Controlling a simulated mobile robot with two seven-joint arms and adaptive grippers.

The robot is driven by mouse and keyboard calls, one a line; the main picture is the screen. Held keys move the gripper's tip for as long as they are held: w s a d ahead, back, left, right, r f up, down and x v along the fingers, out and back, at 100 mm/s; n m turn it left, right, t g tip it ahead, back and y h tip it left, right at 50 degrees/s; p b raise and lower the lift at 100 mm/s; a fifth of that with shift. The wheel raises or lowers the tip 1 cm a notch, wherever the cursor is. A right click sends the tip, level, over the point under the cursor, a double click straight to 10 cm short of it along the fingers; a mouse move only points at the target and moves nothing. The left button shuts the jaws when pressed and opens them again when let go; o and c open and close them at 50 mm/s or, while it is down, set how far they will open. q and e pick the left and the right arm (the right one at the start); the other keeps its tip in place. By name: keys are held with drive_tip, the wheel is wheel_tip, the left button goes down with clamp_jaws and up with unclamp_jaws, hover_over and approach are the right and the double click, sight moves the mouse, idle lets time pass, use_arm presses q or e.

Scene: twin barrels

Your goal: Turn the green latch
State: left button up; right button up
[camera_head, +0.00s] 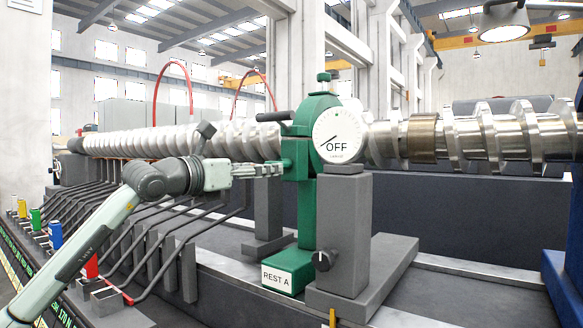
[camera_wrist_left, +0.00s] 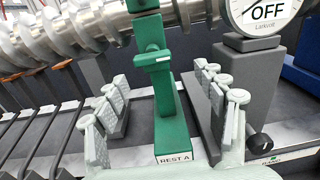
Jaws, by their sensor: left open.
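A green steady rest (camera_head: 305,220), labelled REST A, stands around the metal screw shaft in the head view. A small green latch (camera_head: 288,163) sticks out from its left side towards my left gripper (camera_head: 272,170). In the left wrist view the latch (camera_wrist_left: 155,60) shows as a green block on the rest's upright. My left gripper's fingers are spread wide in that view (camera_wrist_left: 162,76), one on each side of the green upright, with nothing held between them. The fingertips are close to the latch; whether they touch it I cannot tell. My right gripper is not in view.
A white dial (camera_head: 337,134) reading OFF sits on a grey pedestal (camera_head: 342,220) with a dark knob (camera_head: 323,260), right of the rest. A black handle (camera_head: 275,116) projects left from the rest's top. Bent dark rods (camera_head: 165,235) stand below the shaft at left.

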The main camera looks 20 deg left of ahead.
use_arm(q)
drive_tip(key=shift+y, duration=0.3)
drive_tip(key=shift+a+r+p+x, duration=0.15)
drive_tip(key=shift+p+x, duration=0.2)
drive_tip(key=shift+x, duration=0.9)
drive_tip(key=shift+a+r+p+x, duration=0.15)
drive_tip(key=shift+p+x, duration=0.15)
drive_tip(key=shift+x, duration=0.95)
drive_tip(key=shift+a+r+p+x, duration=0.15)
drive_tip(key=shift+p+x, duration=0.2)
drive_tip(key=shift+x, duration=0.85)
drive_tip(key=shift+w, duration=0.2)
drive_tip(key=c, duration=1.2)
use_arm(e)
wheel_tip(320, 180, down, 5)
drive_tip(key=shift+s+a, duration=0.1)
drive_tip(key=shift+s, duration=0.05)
